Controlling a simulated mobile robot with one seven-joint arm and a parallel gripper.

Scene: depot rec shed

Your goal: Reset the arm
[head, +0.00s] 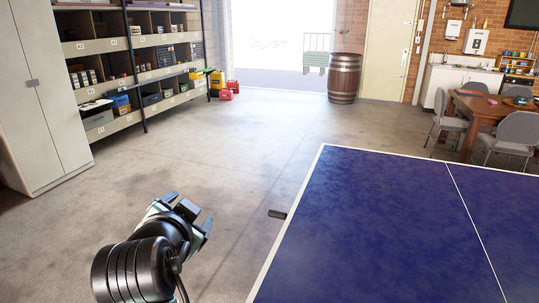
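The wrist hides part of the gripper.
Shelving (110,45) and a pale cabinet (45,110) line the left. A barrel (344,78) stands by the open doorway. The middle floor (230,130) is clear.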

